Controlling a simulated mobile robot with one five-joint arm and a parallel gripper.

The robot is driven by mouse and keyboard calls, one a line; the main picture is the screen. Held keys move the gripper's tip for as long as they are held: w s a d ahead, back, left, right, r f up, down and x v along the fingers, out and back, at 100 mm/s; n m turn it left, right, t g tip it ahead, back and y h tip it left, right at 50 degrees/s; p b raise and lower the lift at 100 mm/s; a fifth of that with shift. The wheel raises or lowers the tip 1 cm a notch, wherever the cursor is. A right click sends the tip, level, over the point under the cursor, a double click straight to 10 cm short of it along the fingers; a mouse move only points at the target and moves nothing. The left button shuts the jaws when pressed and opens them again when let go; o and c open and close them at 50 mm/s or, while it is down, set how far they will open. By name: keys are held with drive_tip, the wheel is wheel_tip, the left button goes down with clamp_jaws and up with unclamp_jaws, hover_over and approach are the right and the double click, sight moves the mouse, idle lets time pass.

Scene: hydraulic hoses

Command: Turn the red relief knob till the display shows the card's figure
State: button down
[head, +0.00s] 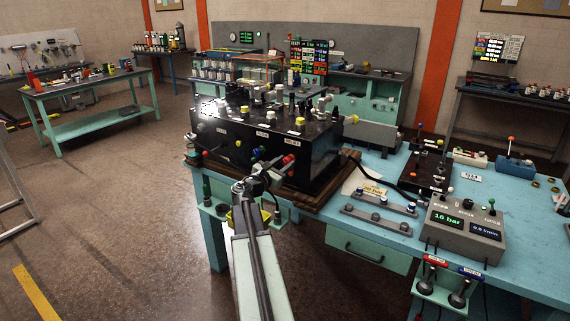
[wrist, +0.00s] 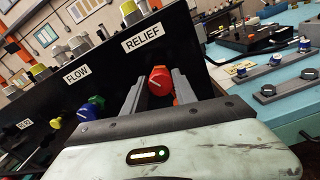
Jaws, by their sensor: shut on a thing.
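The red relief knob (head: 288,159) sits on the front face of the black valve block (head: 225,146), under the RELIEF label. My gripper (head: 279,165) is at the knob. In the wrist view the red knob (wrist: 160,80) shows between the two grey fingers of my gripper (wrist: 159,88), which are shut on it. The green display (head: 447,219) on the grey box reads 16 bar. A pale card (head: 374,189) lies on the bench right of the block; its figure is too small to read surely.
A blue knob (wrist: 84,112) and a green knob stand left of the red one, under the FLOW label. Valves and fittings crowd the block's top. A second display (head: 485,231) reads about 8.8 l/min. A grey rail of fittings (head: 378,219) lies near the bench's front edge.

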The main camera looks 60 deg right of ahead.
drive_tip(key=m, duration=0.6)
drive_tip(key=shift+s+f, duration=0.1)
drive_tip(key=shift+m, duration=0.3)
idle(0.3)
drive_tip(key=c, duration=1)
unclamp_jaws()
drive_tip(key=shift+a, duration=0.1)
drive_tip(key=a, duration=0.7)
drive_tip(key=shift+a, duration=0.4)
